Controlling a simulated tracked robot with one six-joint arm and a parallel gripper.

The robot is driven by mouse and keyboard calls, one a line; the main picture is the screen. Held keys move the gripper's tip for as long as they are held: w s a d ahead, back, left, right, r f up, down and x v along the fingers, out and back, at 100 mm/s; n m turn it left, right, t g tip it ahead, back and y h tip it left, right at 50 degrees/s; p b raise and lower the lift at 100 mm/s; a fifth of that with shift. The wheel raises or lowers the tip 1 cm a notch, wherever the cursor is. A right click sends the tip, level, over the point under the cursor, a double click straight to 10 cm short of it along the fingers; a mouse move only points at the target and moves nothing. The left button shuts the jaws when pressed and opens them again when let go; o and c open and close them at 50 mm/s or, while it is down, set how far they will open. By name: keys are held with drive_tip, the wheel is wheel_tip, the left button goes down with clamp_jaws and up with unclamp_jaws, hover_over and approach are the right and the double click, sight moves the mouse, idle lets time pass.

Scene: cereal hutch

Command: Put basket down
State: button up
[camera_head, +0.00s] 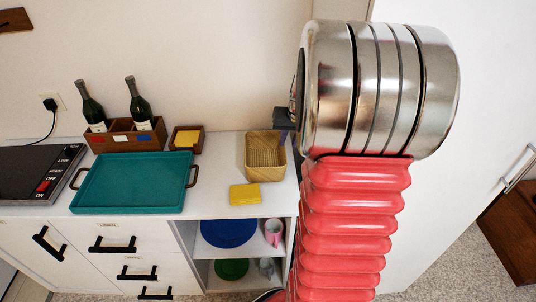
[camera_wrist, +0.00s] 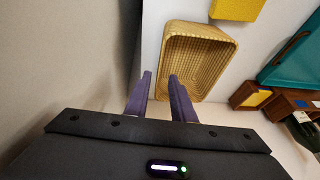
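The woven tan basket (camera_head: 266,166) appears to stand upright and empty at the right end of the white counter. It also shows in the wrist view (camera_wrist: 200,58), beyond my fingers. My gripper (camera_head: 284,138) is at the basket's right back side in the head view, partly hidden behind my arm. In the wrist view, the two purple fingers of my gripper (camera_wrist: 160,74) are apart, with a gap between them. They are at the basket's near edge, one to each side of its wall; whether either touches it cannot be told.
A yellow block (camera_head: 245,194) lies in front of the basket. A teal tray (camera_head: 130,183), a small wooden box (camera_head: 187,139) and a wooden caddy (camera_head: 126,138) with two bottles stand to the left. The wall is close behind. Open shelves below hold dishes.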

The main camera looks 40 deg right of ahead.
drive_tip(key=s+a+r+n, duration=0.15)
drive_tip(key=a+r, duration=0.25)
drive_tip(key=a, duration=0.6)
drive_tip(key=s+a+r+n, duration=0.15)
drive_tip(key=a+r, duration=0.25)
drive_tip(key=a, duration=0.6)
drive_tip(key=s+a+r+n+t+y, duration=0.1)
drive_tip(key=s+a+n, duration=0.3)
drive_tip(key=s+a, duration=0.8)
drive_tip(key=a+r, duration=0.1)
drive_tip(key=a, duration=0.2)
drive_tip(key=shift+r+n+y, duration=0.2)
drive_tip(key=shift+n+y, duration=0.1)
drive_tip(key=shift+y, duration=0.1)
drive_tip(key=shift+o, duration=0.5)
